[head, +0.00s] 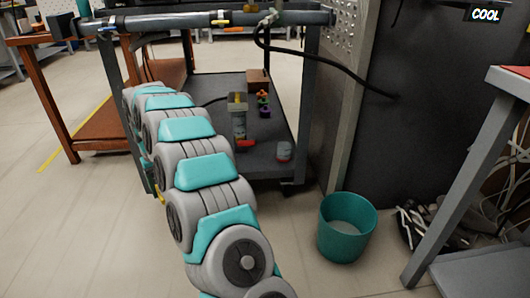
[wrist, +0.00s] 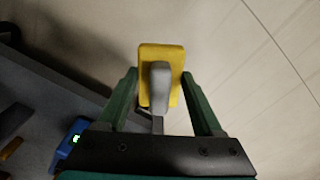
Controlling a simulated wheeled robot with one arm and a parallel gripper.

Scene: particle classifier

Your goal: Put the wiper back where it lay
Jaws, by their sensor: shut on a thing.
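In the wrist view, a wiper (wrist: 174,55) with a yellow head and a grey handle sits between the two green fingers of my gripper (wrist: 160,76). My gripper is shut on it. Pale floor shows behind the wiper, so it is held clear of the dark grey surface (wrist: 40,95) at the left. In the head view my arm reaches toward the left side of the cart, and its own links hide the gripper. I cannot tell the wiper's resting place in these frames.
A teal bin (head: 347,228) stands on the floor. A blue device (wrist: 66,148) lies near the gripper.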

